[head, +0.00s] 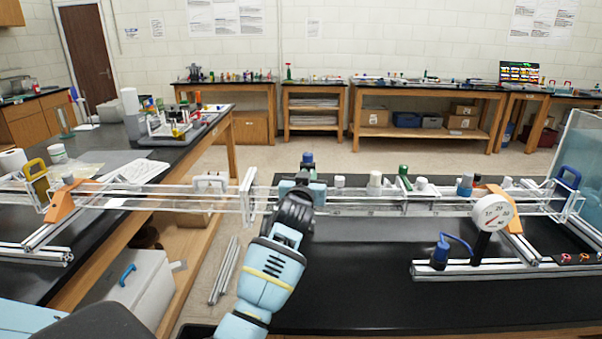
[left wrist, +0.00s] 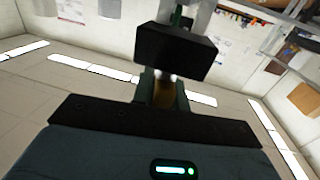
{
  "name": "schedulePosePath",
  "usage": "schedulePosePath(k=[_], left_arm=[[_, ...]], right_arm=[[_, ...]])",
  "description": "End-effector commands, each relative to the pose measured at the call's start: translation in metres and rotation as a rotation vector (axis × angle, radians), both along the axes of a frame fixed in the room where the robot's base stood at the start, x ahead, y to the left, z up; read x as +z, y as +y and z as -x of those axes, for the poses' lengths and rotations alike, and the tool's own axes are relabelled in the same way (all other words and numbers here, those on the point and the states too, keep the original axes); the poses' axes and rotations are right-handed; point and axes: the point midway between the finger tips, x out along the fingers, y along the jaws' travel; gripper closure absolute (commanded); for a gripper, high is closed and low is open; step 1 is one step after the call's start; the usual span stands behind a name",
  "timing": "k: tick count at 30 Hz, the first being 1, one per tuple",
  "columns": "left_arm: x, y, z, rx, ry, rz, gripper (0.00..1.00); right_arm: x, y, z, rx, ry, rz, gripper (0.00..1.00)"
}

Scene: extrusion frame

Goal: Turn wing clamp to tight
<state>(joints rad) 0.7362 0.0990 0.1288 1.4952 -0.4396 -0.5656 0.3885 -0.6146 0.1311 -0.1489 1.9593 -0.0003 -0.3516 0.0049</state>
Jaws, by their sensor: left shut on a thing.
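My left gripper (head: 304,180) reaches up to the clear rail of the extrusion frame (head: 400,205), near the middle of the head view. It is shut on a small part there, apparently the wing clamp, which the jaws mostly hide. A dark part with a blue top (head: 307,160) shows just beyond the fingers. In the left wrist view a black finger block (left wrist: 176,52) stands above a dark green and brassy part (left wrist: 165,92). I cannot tell the clamp's turn angle. My right gripper is not in view.
A white dial gauge (head: 492,213) and a blue-topped fitting (head: 440,250) stand at the right. White knobs and a green valve (head: 404,172) sit along the rail. Orange brackets (head: 68,203) support it.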

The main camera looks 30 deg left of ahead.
Motion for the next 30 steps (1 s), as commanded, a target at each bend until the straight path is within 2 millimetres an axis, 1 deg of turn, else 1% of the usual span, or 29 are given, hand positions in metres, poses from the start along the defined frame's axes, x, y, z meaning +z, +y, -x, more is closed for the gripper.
schedulePosePath(k=[1,9,15,22,30], left_arm=[[0.0058,0.002,0.001,-0.03,-0.004,-0.007,1.0],[0.0001,-0.0011,-0.0008,-0.202,0.003,-0.01,1.0],[-0.0009,-0.0031,-0.0013,-0.293,0.004,-0.006,1.0],[-0.0013,-0.0052,-0.0017,-0.356,0.003,-0.004,1.0],[-0.0015,-0.0065,-0.0019,-0.38,0.002,0.0,1.0]], right_arm=[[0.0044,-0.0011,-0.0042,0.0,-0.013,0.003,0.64],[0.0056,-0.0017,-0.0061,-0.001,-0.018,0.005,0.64],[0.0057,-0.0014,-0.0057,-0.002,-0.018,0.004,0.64],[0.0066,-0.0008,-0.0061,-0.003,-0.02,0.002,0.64],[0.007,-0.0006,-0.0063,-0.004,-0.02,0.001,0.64]])
